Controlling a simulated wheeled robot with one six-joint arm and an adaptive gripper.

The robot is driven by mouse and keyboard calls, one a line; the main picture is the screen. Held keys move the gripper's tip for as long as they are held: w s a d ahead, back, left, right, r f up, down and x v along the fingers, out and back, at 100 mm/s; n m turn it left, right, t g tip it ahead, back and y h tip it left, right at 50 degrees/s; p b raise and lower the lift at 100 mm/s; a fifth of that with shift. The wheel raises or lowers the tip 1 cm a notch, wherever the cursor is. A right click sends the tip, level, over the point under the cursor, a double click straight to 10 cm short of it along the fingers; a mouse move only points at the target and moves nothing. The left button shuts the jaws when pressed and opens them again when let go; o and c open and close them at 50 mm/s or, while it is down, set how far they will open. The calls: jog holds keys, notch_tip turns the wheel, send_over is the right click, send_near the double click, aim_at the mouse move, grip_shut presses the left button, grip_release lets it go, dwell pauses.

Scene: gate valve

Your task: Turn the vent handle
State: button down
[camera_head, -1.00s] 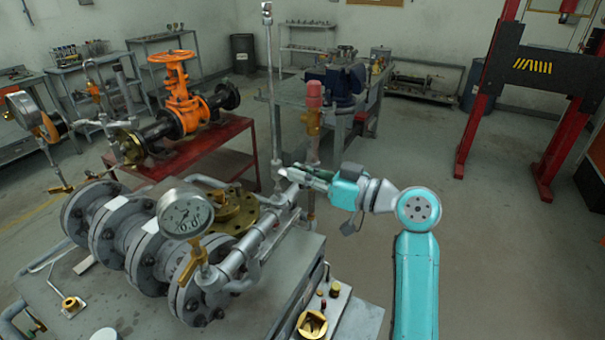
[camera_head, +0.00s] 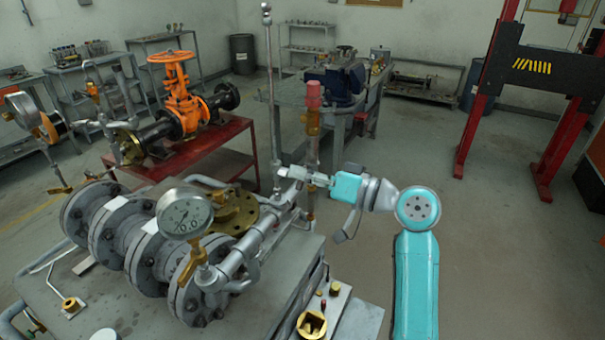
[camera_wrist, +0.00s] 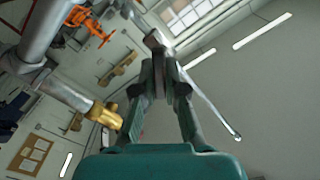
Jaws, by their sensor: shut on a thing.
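The vent handle (camera_wrist: 207,97) is a grey metal lever with a rounded end, in the wrist view. It runs from the fingertips down to the right. My gripper (camera_wrist: 158,68) is shut on the lever's upper part, near its hub, with the dark green fingers on either side. In the head view my gripper (camera_head: 307,177) is at the grey pipe fitting (camera_head: 290,172) at the far end of the pipe run.
A pressure gauge (camera_head: 185,214) stands nearer on the same pipe. A tall thin post (camera_head: 271,100) and a red-capped brass valve (camera_head: 313,105) rise close to my gripper. An orange gate valve (camera_head: 180,95) is on a red stand.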

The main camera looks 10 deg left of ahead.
jog(key=m, duration=0.5)
jog(key=shift+w+f+m, duration=0.15)
jog(key=shift+m, duration=0.25)
jog(key=m, duration=0.4)
jog(key=shift+f+m, duration=0.15)
jog(key=shift+m, duration=0.15)
jog(key=c, duration=1.2)
grip_release()
jog(key=shift+d, duration=0.1)
jog(key=v, duration=1.2)
